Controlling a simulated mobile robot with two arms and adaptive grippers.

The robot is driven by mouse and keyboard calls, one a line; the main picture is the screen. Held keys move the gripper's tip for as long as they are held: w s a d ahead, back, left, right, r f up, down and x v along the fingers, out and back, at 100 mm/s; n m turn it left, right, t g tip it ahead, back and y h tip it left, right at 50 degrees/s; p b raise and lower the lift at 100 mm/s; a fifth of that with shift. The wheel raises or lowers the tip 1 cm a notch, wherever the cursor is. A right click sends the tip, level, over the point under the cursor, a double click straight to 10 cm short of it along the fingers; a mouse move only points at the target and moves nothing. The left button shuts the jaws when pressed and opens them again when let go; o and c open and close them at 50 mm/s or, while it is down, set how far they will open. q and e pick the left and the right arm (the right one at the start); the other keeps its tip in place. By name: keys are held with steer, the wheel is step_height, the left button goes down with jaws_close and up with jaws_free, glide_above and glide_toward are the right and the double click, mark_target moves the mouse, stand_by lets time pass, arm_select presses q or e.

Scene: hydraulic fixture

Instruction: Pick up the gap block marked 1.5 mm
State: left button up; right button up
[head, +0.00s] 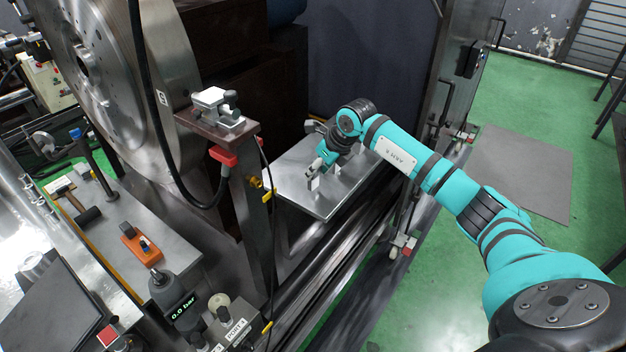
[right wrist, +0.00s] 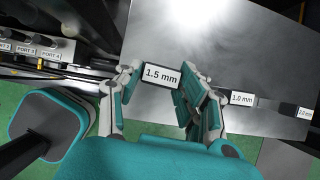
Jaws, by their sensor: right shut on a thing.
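The gap block marked 1.5 mm (right wrist: 161,76) is a small block with a white label, seen between the two fingers of my right gripper (right wrist: 160,84) in the right wrist view. The fingers are shut on it from both sides, and its label faces the camera. In the head view my right gripper (head: 319,165) points down over the metal plate (head: 325,206), with a small pale block (head: 314,183) at its fingertips. I cannot tell whether the block touches the plate. My left gripper is not in view.
Blocks marked 1.0 mm (right wrist: 242,99) and 2.0 mm (right wrist: 304,113) lie in a row to the right in the wrist view. A post with a red-handled fitting (head: 222,157) stands left of the plate. A large steel disc (head: 120,80) is farther left.

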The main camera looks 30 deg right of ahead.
steer(key=shift+r+p, duration=1.15)
steer(key=shift+r, duration=1)
